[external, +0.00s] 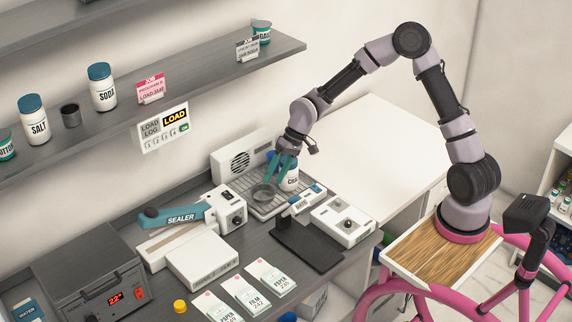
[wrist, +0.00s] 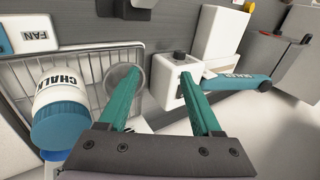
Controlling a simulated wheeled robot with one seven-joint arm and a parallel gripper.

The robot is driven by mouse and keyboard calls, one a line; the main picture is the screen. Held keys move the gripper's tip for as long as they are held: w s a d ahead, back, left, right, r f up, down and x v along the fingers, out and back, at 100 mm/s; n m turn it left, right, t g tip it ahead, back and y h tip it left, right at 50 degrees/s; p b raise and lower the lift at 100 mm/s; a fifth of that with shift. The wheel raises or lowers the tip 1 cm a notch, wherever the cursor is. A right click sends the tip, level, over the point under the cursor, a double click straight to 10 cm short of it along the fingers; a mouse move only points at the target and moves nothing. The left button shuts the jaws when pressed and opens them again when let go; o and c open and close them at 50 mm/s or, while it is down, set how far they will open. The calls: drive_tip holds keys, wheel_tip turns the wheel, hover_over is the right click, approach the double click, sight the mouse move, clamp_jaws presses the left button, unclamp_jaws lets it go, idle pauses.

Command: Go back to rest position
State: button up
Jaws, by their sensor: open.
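My gripper (external: 285,163) is low over the wire rack at the back of the dark counter. Its two green fingers (wrist: 160,95) are apart with nothing held between them in the wrist view. A white jar with a blue lid, labelled CHALK (wrist: 62,115), stands on the rack just left of the fingers in the wrist view. In the external view the jar (external: 289,180) is partly covered by the fingers. A small round dish (external: 263,192) sits on the rack beside the jar. My arm is bent up and over from its base at the right.
The wire rack (external: 248,207) lies before a white fan unit (external: 241,157). The sealer (external: 180,214), a white box (external: 344,220) and a dark stand (external: 306,245) are close by. A shelf (external: 190,84) hangs above on the left. A white table top (external: 385,140) is clear.

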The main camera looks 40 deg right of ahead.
drive_tip(key=s+d+r+m+t+h, duration=0.1)
drive_tip(key=s+d+r+t+h, duration=0.1)
drive_tip(key=s+d+r, duration=0.5)
drive_tip(key=s+d+r+t+h, duration=0.2)
drive_tip(key=s+d+r+h, duration=0.1)
drive_tip(key=d+r, duration=0.75)
drive_tip(key=s+d+r+m+t, duration=0.1)
drive_tip(key=s+d+r, duration=0.3)
drive_tip(key=s, duration=0.4)
drive_tip(key=s+d+r+m+t, duration=0.1)
drive_tip(key=s+d+r+m, duration=0.1)
drive_tip(key=s+d+r, duration=0.2)
drive_tip(key=s+d, duration=0.2)
drive_tip(key=s, duration=0.2)
drive_tip(key=shift+s+d+t, duration=0.15)
drive_tip(key=shift+d+t, duration=0.25)
